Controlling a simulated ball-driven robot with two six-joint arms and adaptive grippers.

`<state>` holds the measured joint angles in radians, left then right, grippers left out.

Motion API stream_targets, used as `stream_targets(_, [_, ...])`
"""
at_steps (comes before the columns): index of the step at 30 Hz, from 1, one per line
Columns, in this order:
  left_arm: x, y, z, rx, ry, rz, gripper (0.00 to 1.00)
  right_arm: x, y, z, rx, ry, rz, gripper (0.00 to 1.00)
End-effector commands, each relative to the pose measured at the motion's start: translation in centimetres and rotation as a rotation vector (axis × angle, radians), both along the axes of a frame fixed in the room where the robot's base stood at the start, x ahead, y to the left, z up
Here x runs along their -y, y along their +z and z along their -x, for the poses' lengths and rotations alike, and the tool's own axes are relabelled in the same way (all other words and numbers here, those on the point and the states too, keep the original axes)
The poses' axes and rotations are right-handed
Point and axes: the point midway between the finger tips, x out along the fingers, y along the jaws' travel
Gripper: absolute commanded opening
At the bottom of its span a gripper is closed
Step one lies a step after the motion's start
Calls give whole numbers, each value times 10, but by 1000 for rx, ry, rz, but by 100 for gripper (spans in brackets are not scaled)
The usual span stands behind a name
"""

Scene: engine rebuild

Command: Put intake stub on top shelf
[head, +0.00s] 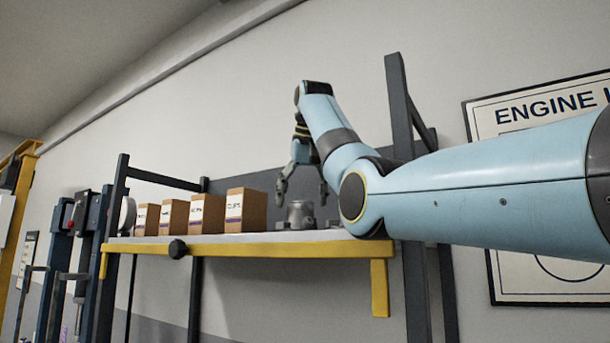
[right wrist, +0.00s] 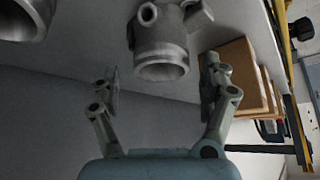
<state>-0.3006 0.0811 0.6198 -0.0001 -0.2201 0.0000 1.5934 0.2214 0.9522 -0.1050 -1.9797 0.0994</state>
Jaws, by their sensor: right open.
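The intake stub (head: 300,214), a grey metal cylinder with small side bosses, stands on the top shelf (head: 225,251). My right gripper (head: 302,195) is just above it, open and pointing down, with one finger to each side. In the right wrist view, the stub (right wrist: 161,45) shows beyond the spread fingertips of the gripper (right wrist: 160,78). Its round open end faces the camera, and the fingers look clear of it. My left gripper is not in view.
Several brown cardboard boxes (head: 246,211) stand in a row left of the stub. Another grey metal part (right wrist: 24,14) lies at the top left of the right wrist view. A dark upright post (head: 407,190) stands at the shelf's right end.

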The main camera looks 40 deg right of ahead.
Motion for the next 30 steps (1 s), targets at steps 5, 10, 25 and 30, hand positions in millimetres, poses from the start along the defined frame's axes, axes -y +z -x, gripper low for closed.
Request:
stream_targets(5, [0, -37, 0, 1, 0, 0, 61, -5, 10, 10, 3, 2, -1, 79])
stream_targets(10, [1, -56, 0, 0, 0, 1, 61, -12, 41, 26, 4, 2, 0, 79])
stream_targets(25, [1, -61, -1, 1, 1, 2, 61, -21, 85, 51, 0, 1, 0, 79])
stream_targets(30, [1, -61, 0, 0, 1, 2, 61, -21, 85, 50, 0, 1, 0, 79])
